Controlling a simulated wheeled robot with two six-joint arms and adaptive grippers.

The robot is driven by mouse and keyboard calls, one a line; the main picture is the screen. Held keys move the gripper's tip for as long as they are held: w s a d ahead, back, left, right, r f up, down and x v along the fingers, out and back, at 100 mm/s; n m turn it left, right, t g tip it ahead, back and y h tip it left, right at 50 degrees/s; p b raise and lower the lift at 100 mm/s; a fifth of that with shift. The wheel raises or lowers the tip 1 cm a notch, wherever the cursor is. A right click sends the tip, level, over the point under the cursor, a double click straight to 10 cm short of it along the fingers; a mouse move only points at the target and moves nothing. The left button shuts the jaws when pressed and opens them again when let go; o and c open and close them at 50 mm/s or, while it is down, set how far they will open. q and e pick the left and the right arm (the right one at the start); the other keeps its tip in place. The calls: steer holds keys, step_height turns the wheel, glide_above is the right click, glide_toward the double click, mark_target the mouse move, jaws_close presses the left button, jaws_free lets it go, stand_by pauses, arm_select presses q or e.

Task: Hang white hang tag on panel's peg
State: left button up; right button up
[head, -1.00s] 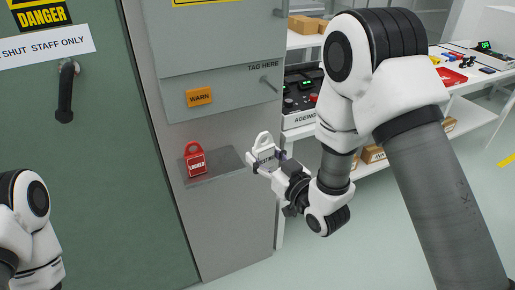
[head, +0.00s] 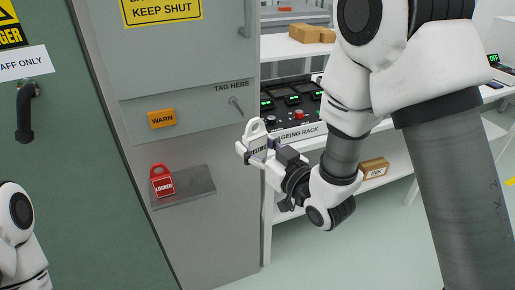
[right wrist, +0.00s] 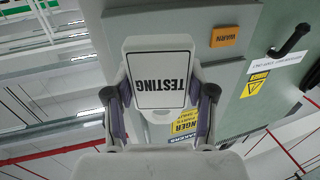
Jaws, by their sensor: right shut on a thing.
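The white hang tag (right wrist: 160,72) reads TESTING and is held between the fingers of my right gripper (right wrist: 158,105) in the right wrist view, where its lettering is upside down. In the head view the tag (head: 255,137) stands with its loop upward, in my right gripper (head: 258,152). The panel's peg (head: 236,106) juts out below the words TAG HERE on the grey panel (head: 190,95). The tag is just right of and below the peg in the picture, and they look apart. Of my left arm only a white link shows at the lower left; its gripper is out of view.
A red LOCKED tag (head: 162,182) rests on a small grey shelf (head: 190,188) below the orange WARN label (head: 162,118). A green door with a black handle (head: 26,110) is at left. Behind my right arm stands the AGEING RACK (head: 300,132) with boxes on its shelves.

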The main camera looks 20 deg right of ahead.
steer(key=shift+w, duration=0.35)
steer(key=shift+p+x, duration=0.3)
steer(key=shift+x, duration=0.6)
steer(key=shift+w+d+f, duration=0.1)
steer(key=shift+w, duration=0.55)
steer(key=shift+w+f, duration=0.2)
steer(key=shift+w, duration=0.6)
steer(key=shift+w+f, duration=0.2)
steer(key=shift+w, duration=0.6)
steer(key=shift+w+f, duration=0.2)
steer(key=shift+w, duration=0.6)
steer(key=o, duration=1.2)
steer(key=shift+o, duration=0.2)
